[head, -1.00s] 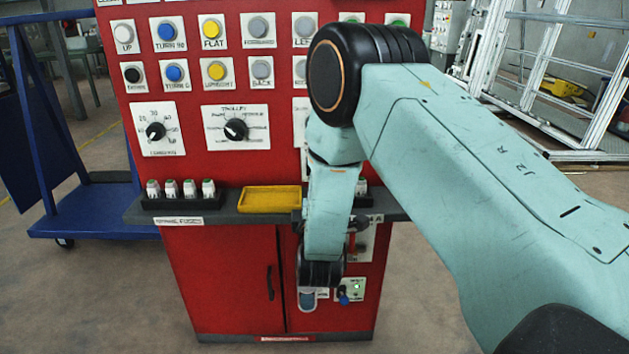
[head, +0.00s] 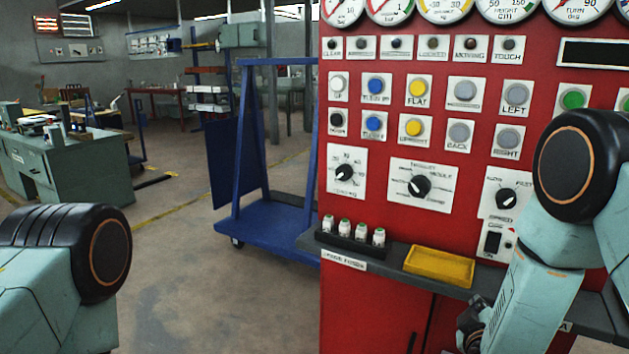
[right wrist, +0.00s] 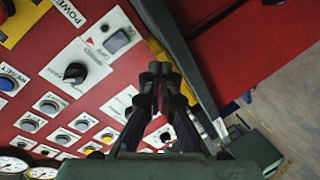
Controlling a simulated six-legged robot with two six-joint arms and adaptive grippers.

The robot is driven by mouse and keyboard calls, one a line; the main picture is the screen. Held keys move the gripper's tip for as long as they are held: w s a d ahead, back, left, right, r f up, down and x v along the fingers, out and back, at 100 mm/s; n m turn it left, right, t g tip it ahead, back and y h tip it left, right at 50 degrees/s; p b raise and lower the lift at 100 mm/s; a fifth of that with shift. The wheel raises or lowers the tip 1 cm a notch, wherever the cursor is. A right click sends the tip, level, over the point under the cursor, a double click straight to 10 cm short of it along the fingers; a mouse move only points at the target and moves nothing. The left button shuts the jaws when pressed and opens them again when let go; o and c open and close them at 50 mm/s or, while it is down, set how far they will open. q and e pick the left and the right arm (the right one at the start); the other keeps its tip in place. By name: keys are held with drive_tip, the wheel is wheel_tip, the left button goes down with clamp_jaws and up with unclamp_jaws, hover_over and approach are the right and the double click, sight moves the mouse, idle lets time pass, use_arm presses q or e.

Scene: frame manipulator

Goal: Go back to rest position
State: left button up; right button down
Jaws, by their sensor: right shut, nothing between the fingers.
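My right arm comes in from the right in the head view, in front of the red control panel (head: 350,215). My right gripper (head: 470,322) hangs low at the ledge's front edge, just below the yellow tray, and is partly hidden by my arm. In the right wrist view my right gripper (right wrist: 160,72) has its fingers together with nothing between them. The panel's knobs and buttons lie beyond them. A link of my left arm shows at the lower left of the head view. My left gripper is not in view.
A grey ledge (head: 400,258) juts from the panel, with a yellow tray (head: 440,265) and a black rack (head: 350,243) of several small white fuses. A blue trolley (head: 270,225) stands left of the panel. Open floor (head: 190,280) lies in front of it.

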drive_tip(key=s+a+f+m+g+y, duration=0.2)
drive_tip(key=s+a+f+m+g, duration=0.1)
drive_tip(key=s+f, duration=0.4)
drive_tip(key=s+a+f+m+g+y, duration=0.2)
drive_tip(key=s+a+f+g, duration=0.1)
drive_tip(key=s+f, duration=0.45)
drive_tip(key=s+a+f+g, duration=0.1)
drive_tip(key=s+g, duration=0.1)
drive_tip(key=s, duration=0.6)
drive_tip(key=s+a+f+m+g+y, duration=0.1)
drive_tip(key=s+a+f+g, duration=0.1)
drive_tip(key=s, duration=0.6)
drive_tip(key=s+a+f+g+y, duration=0.1)
drive_tip(key=s+f+g, duration=0.1)
drive_tip(key=s, duration=0.6)
drive_tip(key=shift+s+a+f+m+g, duration=0.15)
drive_tip(key=shift+a+f+m+g, duration=0.2)
drive_tip(key=shift+g, duration=0.55)
